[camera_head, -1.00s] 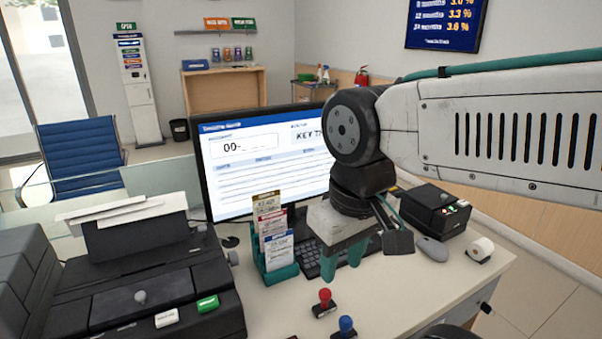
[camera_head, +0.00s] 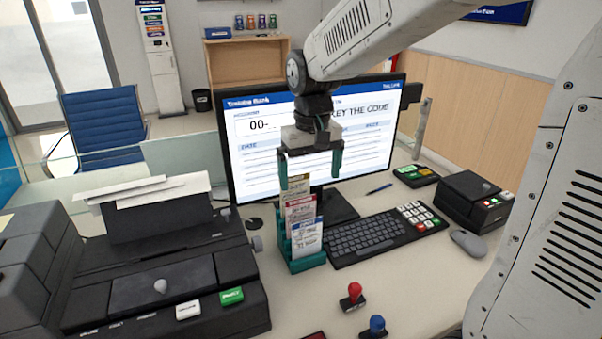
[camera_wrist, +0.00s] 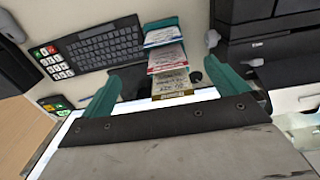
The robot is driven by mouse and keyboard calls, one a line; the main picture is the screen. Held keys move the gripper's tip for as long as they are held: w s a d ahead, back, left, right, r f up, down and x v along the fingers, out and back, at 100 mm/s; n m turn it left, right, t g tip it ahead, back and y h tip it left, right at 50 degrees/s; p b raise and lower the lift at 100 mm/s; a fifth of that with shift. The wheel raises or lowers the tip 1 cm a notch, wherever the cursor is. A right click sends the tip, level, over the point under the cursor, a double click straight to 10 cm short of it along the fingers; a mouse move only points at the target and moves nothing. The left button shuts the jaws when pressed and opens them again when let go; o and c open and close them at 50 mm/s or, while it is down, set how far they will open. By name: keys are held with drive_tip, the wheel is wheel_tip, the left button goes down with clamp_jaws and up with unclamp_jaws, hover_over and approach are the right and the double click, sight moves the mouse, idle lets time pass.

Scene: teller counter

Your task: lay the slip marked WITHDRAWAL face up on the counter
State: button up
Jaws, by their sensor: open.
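A teal rack (camera_head: 308,263) stands on the counter (camera_head: 300,300) in front of the monitor and holds three slips in a stepped row. The rear slip (camera_head: 297,184) has a brown-gold header, the middle slip (camera_head: 300,207) a red one and the front slip (camera_head: 307,238) a blue one. Their print is too small to read, so I cannot tell which is marked WITHDRAWAL. All three show in the wrist view, the gold-headed one (camera_wrist: 172,84) nearest my fingers. My gripper (camera_head: 310,174) is open and empty, pointing down above and behind the rack, near the rear slip's top.
The monitor (camera_head: 350,140) is close behind my gripper. A keyboard (camera_head: 365,238) lies right of the rack, and a black machine (camera_head: 150,275) stands left. A red stamp (camera_head: 353,297) and a blue stamp (camera_head: 376,326) stand in front. Some bare counter lies between rack and stamps.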

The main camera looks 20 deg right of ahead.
sight(301, 201)
drive_tip(key=w, duration=0.1)
drive_tip(key=w+f, duration=0.2)
drive_tip(key=shift+w+a+f, duration=0.25)
drive_tip(key=shift+w+a, duration=0.05)
drive_tip(key=shift+w, duration=0.05)
drive_tip(key=shift+f, duration=3.9)
drive_tip(key=c, duration=1)
drive_tip(key=shift+o, duration=0.6)
drive_tip(key=shift+r, duration=5.8)
